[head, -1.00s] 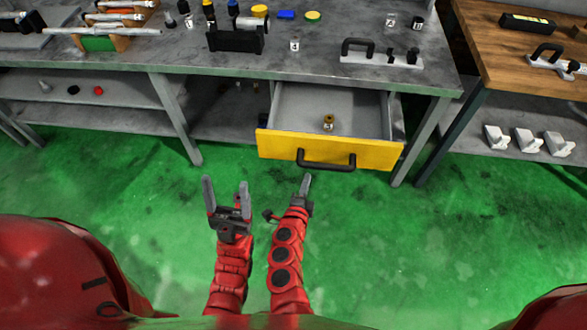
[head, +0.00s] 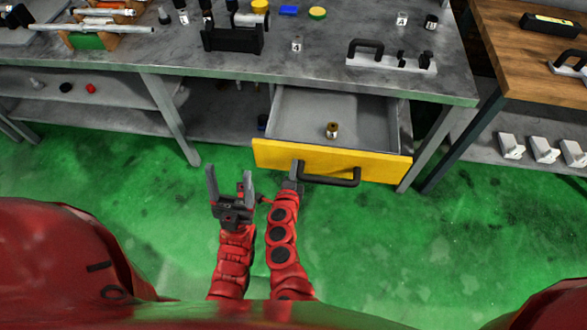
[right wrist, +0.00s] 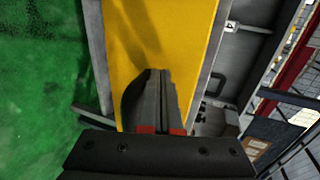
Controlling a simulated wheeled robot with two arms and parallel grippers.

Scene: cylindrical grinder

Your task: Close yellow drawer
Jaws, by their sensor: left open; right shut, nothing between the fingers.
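The yellow drawer (head: 270,154) is pulled out of the grey workbench, its inside showing. A small brass-coloured item (head: 332,130) stands in it. The drawer's black handle (head: 330,180) is on the front. My right gripper (head: 296,166) is shut and empty, its tips at the drawer front by the handle's left end. In the right wrist view its fingers (right wrist: 157,95) lie over the yellow front, with part of the dark handle (right wrist: 133,100) beside them; I cannot tell whether they touch.
The grey workbench top (head: 300,70) above carries a black block (head: 232,40), a white plate with a black handle (head: 390,60) and small parts. A bench leg (head: 172,120) stands left of the drawer. A wooden-topped table (head: 510,40) is at right. Green floor lies clear in front.

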